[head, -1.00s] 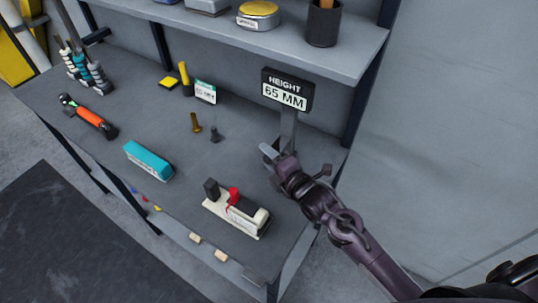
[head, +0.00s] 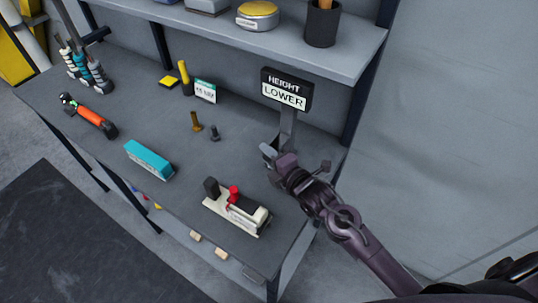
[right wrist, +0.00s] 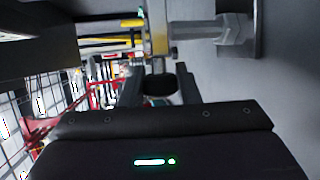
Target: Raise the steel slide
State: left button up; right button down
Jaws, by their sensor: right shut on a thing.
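The steel slide (head: 267,151) is a small grey metal piece at the foot of the display post, towards the right end of the bench. My right gripper (head: 277,158) is at it and shut on it; the fingers and arm hide much of it. In the right wrist view, the gripper's dark fingers (right wrist: 160,88) reach up to a metal part, but the grip itself is hard to make out. The height display (head: 285,92) above reads "LOWER". My left gripper is not in view.
A cream and black device with a red part (head: 236,208) stands near the front edge. A shelf (head: 300,46) overhangs the back.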

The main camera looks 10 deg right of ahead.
notch_tip(320, 180, up, 3)
jog(key=shift+p, duration=0.7)
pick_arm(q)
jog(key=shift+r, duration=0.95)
pick_arm(e)
jog(key=shift+f, duration=0.1)
jog(key=c, duration=1.1)
grip_release()
jog(key=shift+s+d, duration=0.1)
jog(key=shift+s+d+f+b, duration=0.1)
jog(key=shift+s+d+b, duration=0.05)
jog(key=shift+s+b, duration=0.2)
pick_arm(q)
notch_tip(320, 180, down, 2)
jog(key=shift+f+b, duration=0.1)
jog(key=shift+b, duration=0.8)
pick_arm(e)
jog(key=v, duration=0.7)
